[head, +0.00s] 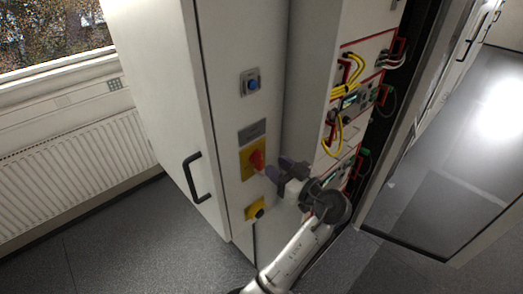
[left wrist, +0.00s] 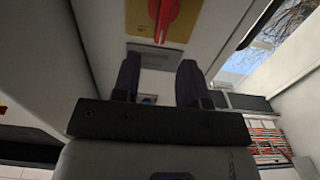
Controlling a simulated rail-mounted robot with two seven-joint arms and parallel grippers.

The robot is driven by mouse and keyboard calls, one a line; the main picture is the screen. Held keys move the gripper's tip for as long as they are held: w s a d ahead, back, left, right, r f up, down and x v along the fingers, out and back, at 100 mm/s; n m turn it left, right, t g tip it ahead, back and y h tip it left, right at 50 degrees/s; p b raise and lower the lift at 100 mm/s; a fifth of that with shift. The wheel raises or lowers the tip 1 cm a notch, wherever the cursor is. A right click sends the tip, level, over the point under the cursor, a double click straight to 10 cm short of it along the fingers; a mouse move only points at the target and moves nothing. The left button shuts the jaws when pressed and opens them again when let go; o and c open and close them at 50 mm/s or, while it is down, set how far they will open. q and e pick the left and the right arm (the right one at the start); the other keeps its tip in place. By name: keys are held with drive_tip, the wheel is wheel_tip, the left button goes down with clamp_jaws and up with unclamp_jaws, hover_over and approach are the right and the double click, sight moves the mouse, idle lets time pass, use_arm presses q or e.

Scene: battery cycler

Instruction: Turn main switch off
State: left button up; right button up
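The main switch is a red rotary handle (head: 257,160) on a yellow plate (head: 245,167) on the cabinet's narrow front panel. In the left wrist view the red handle (left wrist: 163,16) shows at the top edge, partly cut off, on its yellow plate (left wrist: 135,18). My left gripper (head: 277,169) is just right of the handle in the head view. In the left wrist view its two dark fingers (left wrist: 159,66) are apart with nothing between them, and the handle lies beyond the fingertips. Contact with the handle is not visible. My right gripper is not in view.
A black door handle (head: 194,178) is to the left. Yellow cables (head: 351,80) hang on the rack at right. Floor is clear at lower left.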

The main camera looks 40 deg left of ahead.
sight(262, 156)
use_arm(q)
drive_tip(key=shift+w+a+p, duration=0.2)
drive_tip(key=shift+a+p, duration=0.35)
drive_tip(key=shift+a, duration=1.1)
drive_tip(key=shift+w+a+p, duration=0.15)
drive_tip(key=shift+a+p, duration=0.35)
drive_tip(key=shift+a, duration=1.1)
clamp_jaws()
